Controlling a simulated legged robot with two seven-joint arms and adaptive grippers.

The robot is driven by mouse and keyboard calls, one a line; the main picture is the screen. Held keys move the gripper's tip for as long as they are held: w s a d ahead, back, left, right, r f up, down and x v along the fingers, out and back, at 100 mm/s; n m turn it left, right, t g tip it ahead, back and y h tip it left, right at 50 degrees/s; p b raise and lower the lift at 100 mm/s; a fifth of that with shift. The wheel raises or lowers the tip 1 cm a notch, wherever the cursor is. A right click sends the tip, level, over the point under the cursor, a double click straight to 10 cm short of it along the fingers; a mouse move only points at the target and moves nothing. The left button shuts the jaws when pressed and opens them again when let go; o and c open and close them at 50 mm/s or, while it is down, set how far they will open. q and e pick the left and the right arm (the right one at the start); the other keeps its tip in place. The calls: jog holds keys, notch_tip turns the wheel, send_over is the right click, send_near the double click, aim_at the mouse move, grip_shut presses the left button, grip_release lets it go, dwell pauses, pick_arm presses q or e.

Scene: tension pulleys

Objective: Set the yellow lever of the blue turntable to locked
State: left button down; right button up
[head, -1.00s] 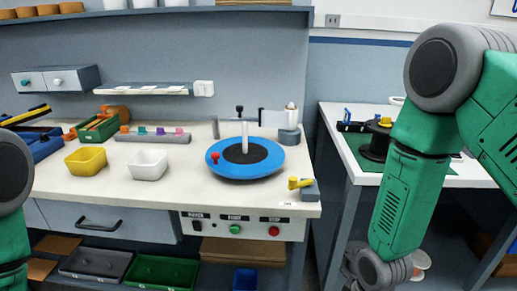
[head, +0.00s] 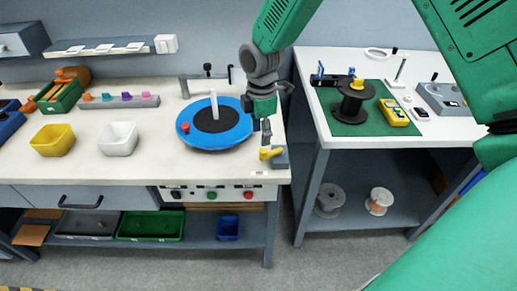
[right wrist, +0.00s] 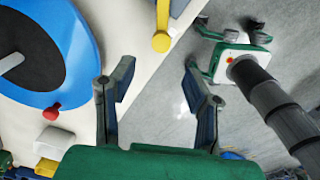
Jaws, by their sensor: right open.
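The blue turntable (head: 235,137) with a black centre stands on the white workbench; a red knob (head: 185,128) is on its left rim. The yellow lever (head: 268,153) is on a small grey-blue block (head: 281,160) at the bench's front right corner. It points left in the head view. My right gripper (head: 266,132) is open and empty, pointing down just above and behind the lever. In the right wrist view the lever's round yellow end (right wrist: 161,42) shows ahead of the gap between the open fingers (right wrist: 159,75), apart from them. The turntable (right wrist: 83,40) lies left there. My left gripper is out of view.
A white post and black-knobbed rods stand at the turntable. A yellow bin (head: 53,141) and white bin (head: 118,139) are to the left. Buttons line the front panel (head: 225,194). A second table (head: 400,132) with a black spool (head: 353,103) stands right, across a gap.

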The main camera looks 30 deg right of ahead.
aim_at(263, 149)
jog(key=f, duration=0.2)
jog(key=d+f, duration=0.1)
jog(key=f, duration=0.4)
jog(key=shift+d+f, duration=0.1)
jog(key=shift+d, duration=0.3)
jog(key=shift+a+f, duration=0.15)
jog(key=shift+a, duration=0.55)
jog(key=c, duration=1)
jog(key=shift+d, duration=0.25)
